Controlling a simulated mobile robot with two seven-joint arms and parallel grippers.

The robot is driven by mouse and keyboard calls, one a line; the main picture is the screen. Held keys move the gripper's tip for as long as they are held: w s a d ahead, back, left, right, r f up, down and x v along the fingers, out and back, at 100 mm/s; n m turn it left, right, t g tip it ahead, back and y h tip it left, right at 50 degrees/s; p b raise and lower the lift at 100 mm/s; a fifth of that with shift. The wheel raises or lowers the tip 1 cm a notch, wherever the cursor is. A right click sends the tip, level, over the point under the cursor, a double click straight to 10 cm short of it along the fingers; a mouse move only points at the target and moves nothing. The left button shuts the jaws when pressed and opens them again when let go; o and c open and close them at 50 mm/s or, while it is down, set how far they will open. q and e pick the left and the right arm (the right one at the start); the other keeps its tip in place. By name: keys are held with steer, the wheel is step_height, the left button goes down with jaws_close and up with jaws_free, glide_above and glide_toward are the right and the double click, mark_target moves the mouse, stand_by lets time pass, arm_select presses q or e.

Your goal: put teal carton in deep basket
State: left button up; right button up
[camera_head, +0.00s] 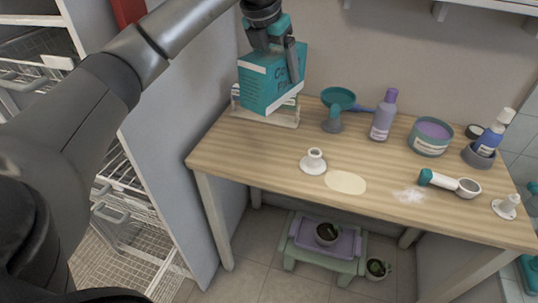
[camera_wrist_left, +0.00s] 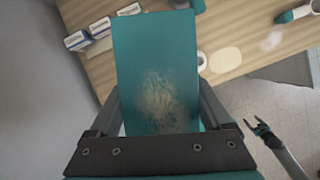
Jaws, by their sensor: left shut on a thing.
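The teal carton (camera_head: 270,80), a box with lettering on its side, is held above the left back part of the wooden table. My left gripper (camera_head: 272,45) is shut on its top end. In the left wrist view the carton (camera_wrist_left: 155,70) fills the space between the fingers (camera_wrist_left: 160,125). Wire baskets stand at the left in the head view: an upper one (camera_head: 40,75) and a lower, deeper-looking one (camera_head: 125,215). My arm hides part of them. My right gripper (camera_wrist_left: 263,130) shows small at the lower right of the left wrist view, fingers apart and empty.
A grey side panel (camera_head: 180,150) stands between the baskets and the table (camera_head: 250,150).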

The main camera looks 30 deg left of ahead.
arm_select(q)
steer(key=a+n, duration=0.1)
steer(key=n+y, duration=0.1)
steer(key=shift+w+a+r+n, duration=0.3)
steer(key=shift+w+a+r, duration=0.05)
steer(key=shift+r, duration=0.05)
steer(key=shift+w+a+r+n, duration=0.1)
steer(key=shift+a+n, duration=0.2)
steer(key=shift+n, duration=0.2)
arm_select(e)
steer(key=shift+w+a, duration=0.1)
arm_select(q)
steer(key=shift+f, duration=0.2)
step_height(320, 180, down, 7)
steer(key=shift+r+b, duration=0.2)
steer(key=shift+b, duration=1.05)
step_height(320, 180, down, 12)
steer(key=b, duration=0.3)
steer(key=shift+r, duration=0.1)
steer(key=shift+f, duration=0.4)
arm_select(e)
steer(key=w+a+r, duration=0.6)
steer(key=w+r, duration=0.1)
steer(key=r, duration=0.1)
steer(key=shift+y, duration=0.3)
